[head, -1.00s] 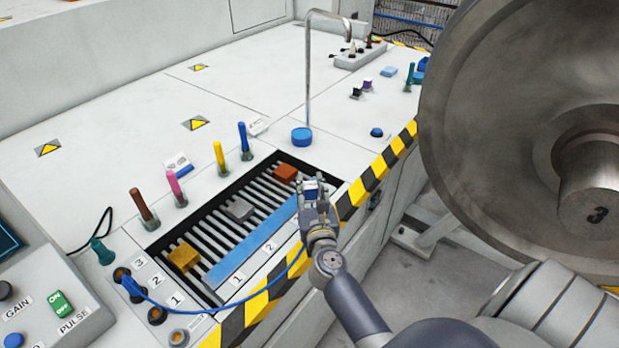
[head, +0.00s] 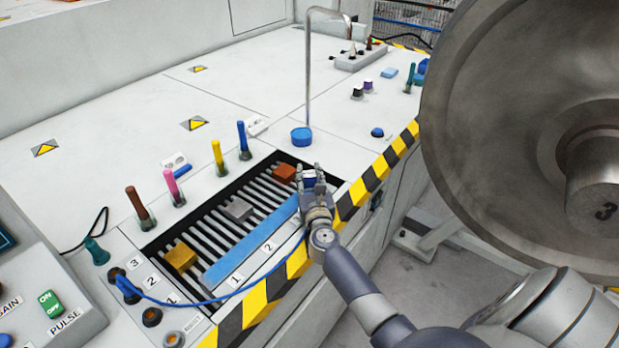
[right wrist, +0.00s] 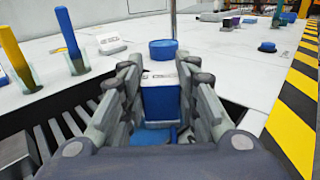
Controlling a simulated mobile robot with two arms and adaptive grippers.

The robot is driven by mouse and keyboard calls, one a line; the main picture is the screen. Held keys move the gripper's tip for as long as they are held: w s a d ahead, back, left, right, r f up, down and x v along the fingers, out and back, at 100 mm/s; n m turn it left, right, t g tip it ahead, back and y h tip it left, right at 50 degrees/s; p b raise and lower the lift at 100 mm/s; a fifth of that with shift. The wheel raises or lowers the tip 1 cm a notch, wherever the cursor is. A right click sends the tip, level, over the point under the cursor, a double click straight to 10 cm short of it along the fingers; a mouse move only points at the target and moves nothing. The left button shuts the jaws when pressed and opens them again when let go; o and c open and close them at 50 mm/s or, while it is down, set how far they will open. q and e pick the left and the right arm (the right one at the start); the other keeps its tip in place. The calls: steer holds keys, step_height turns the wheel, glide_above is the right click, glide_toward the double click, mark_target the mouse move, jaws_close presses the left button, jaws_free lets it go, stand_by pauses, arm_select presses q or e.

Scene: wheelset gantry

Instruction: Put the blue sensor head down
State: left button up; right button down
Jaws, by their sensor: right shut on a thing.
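The blue sensor head (right wrist: 162,98), a small blue block with a pale top, sits between the fingers of my right gripper (right wrist: 158,88). The gripper is shut on it. In the head view, my right gripper (head: 312,180) is at the far right end of the blue strip (head: 240,250), with the sensor head (head: 309,176) mostly hidden by the fingers. Blue shows just beneath the block in the right wrist view; I cannot tell whether the block touches it. My left gripper is not in view.
A slatted grating (head: 213,225) holds an orange-brown block (head: 285,172), a grey block (head: 238,209) and a yellow block (head: 180,257). Several coloured pegs stand behind it. A round blue pad (head: 301,137) lies beyond the gripper. A blue cable (head: 215,301) runs along the front. A large wheel fills the right.

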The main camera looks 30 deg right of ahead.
steer(key=shift+f, duration=0.2)
steer(key=c, duration=1.2)
jaws_free()
steer(key=shift+r, duration=0.2)
steer(key=shift+s+a+f, duration=0.1)
steer(key=shift+s+a, duration=0.1)
steer(key=shift+s, duration=0.1)
steer(key=v, duration=1.1)
steer(key=shift+s, duration=0.2)
